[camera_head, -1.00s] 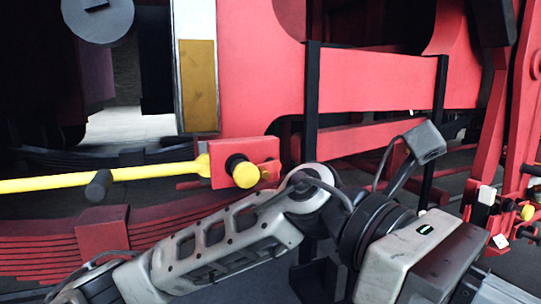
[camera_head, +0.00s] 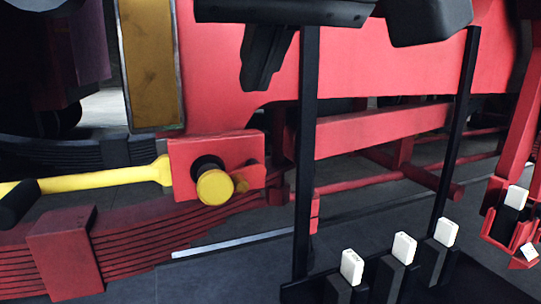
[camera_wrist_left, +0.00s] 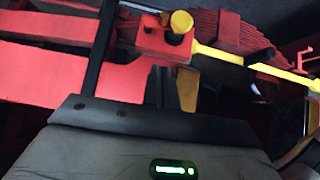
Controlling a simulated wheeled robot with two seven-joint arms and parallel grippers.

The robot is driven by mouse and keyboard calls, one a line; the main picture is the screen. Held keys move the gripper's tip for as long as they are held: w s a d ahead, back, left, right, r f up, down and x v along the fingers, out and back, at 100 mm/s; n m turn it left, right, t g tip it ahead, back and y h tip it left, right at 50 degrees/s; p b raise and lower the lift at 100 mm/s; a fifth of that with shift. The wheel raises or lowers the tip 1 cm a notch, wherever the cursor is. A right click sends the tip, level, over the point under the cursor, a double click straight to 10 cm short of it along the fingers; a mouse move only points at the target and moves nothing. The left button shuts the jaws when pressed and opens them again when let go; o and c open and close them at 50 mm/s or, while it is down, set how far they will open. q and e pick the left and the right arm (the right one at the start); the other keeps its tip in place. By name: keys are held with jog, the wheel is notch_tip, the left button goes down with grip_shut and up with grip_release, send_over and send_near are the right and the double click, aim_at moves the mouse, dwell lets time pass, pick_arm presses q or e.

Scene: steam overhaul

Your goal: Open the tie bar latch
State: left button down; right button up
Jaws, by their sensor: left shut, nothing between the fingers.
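The tie bar latch shows in the head view as a yellow bar (camera_head: 115,180) meeting a red bracket (camera_head: 190,155). A round yellow knob (camera_head: 215,187) on a black collar sticks out of the bracket. A black grip (camera_head: 18,203) crosses the bar at the left edge. In the left wrist view the knob (camera_wrist_left: 181,21), bracket (camera_wrist_left: 163,42) and bar (camera_wrist_left: 220,55) show beyond the gripper body. My left gripper (camera_head: 260,72) hangs in from the top of the head view. Its dark fingers are shut and empty, above and right of the knob, apart from it. My right gripper is not in view.
A red leaf spring (camera_head: 130,237) lies below the bar. A black upright post (camera_head: 305,150) stands right of the bracket, with a red beam (camera_head: 380,130) behind. White-capped black pieces (camera_head: 403,250) stand at the lower right. Open floor (camera_head: 215,270) shows below.

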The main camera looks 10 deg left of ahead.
pick_arm(q)
send_over(238, 175)
jog(key=s+d, duration=0.2)
jog(key=s, duration=0.1)
notch_tip(238, 175, down, 7)
jog(key=f, duration=0.2)
jog(key=shift+w+a+f+b, duration=0.15)
jog(key=shift+a+f+b, duration=0.1)
jog(key=shift+f+b, duration=0.1)
jog(key=shift+f, duration=0.7)
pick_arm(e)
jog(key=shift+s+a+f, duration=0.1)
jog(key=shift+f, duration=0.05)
